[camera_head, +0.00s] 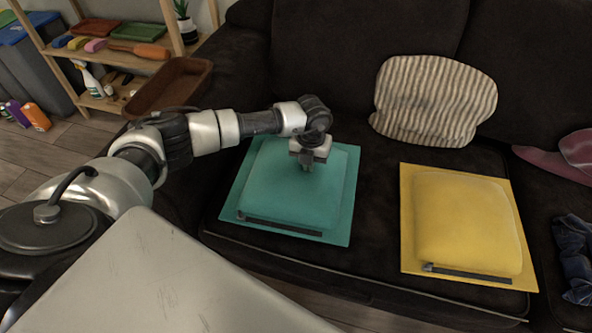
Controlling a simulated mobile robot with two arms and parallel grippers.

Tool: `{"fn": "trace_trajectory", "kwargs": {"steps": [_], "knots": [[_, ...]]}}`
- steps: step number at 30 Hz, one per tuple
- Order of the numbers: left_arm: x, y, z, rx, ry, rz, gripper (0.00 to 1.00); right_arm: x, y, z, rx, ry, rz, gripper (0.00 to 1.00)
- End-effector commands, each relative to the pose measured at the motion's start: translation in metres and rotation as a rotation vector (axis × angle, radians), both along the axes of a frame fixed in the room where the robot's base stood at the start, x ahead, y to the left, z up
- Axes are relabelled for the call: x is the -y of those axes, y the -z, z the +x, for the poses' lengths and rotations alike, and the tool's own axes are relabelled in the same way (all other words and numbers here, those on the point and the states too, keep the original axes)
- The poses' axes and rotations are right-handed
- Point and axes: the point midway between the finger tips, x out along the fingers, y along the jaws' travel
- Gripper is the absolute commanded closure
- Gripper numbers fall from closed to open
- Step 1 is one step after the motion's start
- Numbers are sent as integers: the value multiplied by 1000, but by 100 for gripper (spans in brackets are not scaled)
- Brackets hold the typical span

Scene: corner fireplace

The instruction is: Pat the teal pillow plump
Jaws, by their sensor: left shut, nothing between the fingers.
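The teal pillow (285,193) lies flat on the dark sofa seat, with a flat teal border and a dark strip along its near edge. Its middle is puffed up. My left gripper (306,164) is shut and empty, pointing down over the far part of the pillow. I cannot tell whether the fingertips touch the fabric. The gripper hides a small patch of the pillow. My right gripper is not in view.
A yellow pillow (465,222) lies to the right on the seat. A striped cushion (433,101) leans on the sofa back. A brown tray (168,87) is at the left, by a wooden shelf (128,50). Pink and dark blue cloths lie at the right edge.

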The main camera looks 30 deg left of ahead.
Motion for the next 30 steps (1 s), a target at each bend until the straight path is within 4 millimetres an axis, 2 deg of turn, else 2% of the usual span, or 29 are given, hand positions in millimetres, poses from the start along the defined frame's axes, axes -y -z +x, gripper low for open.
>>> {"fn": "trace_trajectory", "kwargs": {"steps": [6, 20, 25, 30], "knots": [[0, 13, 0, 0, 1, 0, 100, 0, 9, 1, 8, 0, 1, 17], [0, 16, 0, -1, 1, 1, 100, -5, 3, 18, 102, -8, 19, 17], [0, 8, 0, -1, 0, 1, 100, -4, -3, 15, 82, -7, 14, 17], [0, -8, 0, 0, 0, 0, 100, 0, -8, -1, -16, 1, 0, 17]]}}
